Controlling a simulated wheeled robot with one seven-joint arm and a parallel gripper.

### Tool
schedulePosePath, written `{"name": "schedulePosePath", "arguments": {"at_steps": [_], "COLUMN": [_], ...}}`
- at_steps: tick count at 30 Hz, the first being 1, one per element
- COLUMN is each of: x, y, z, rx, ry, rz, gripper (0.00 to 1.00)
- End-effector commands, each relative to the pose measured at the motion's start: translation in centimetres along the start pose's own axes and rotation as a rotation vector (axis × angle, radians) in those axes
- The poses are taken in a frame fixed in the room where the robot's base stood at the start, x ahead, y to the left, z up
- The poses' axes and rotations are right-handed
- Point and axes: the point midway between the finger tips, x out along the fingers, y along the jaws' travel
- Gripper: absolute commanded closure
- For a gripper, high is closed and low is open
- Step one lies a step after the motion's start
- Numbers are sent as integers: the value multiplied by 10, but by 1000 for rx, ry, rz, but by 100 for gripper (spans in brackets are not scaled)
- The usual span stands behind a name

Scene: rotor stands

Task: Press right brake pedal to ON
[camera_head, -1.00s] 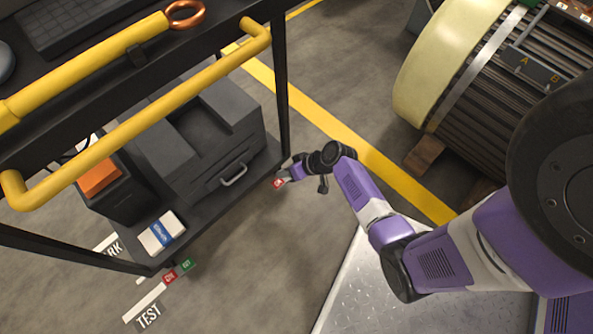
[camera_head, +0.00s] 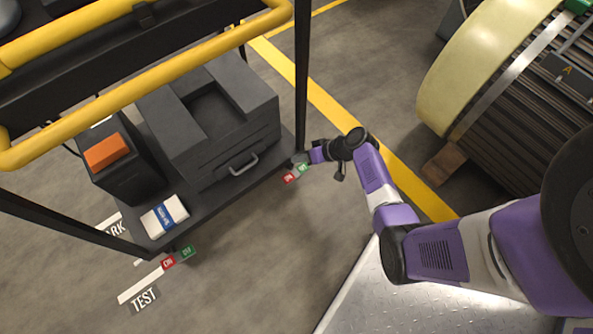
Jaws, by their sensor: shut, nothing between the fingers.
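The right brake pedal, a small red tab (camera_head: 290,178) beside a green tab (camera_head: 304,168), shows at the cart's right front corner, low near the floor. Its lettering is too small to read, and I cannot tell how far it is pressed. My gripper (camera_head: 301,159) is shut and empty, right at the corner just above the green tab. I cannot tell whether it touches the pedal. The left brake pedal has a red tab (camera_head: 168,262) and a green tab (camera_head: 187,251) at the cart's left front corner.
The black cart (camera_head: 225,192) carries a dark case, a box with an orange top and a white-blue pack. Its post (camera_head: 302,80) rises beside my gripper. A rotor (camera_head: 490,85) stands at right on a wooden block (camera_head: 444,163). Floor in front is clear.

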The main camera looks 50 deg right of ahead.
Motion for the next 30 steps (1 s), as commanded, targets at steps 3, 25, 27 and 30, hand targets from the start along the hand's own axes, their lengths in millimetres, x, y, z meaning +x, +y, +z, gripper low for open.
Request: {"name": "schedulePosePath", "arguments": {"at_steps": [3,25,27,30], "x": [12,54,54,54], "y": [9,40,40,39], "z": [9,39,39,39], "rx": [1,0,0,0], "ry": [0,0,0,0], "rz": [0,0,0,0], "gripper": [100,100,100,100]}}
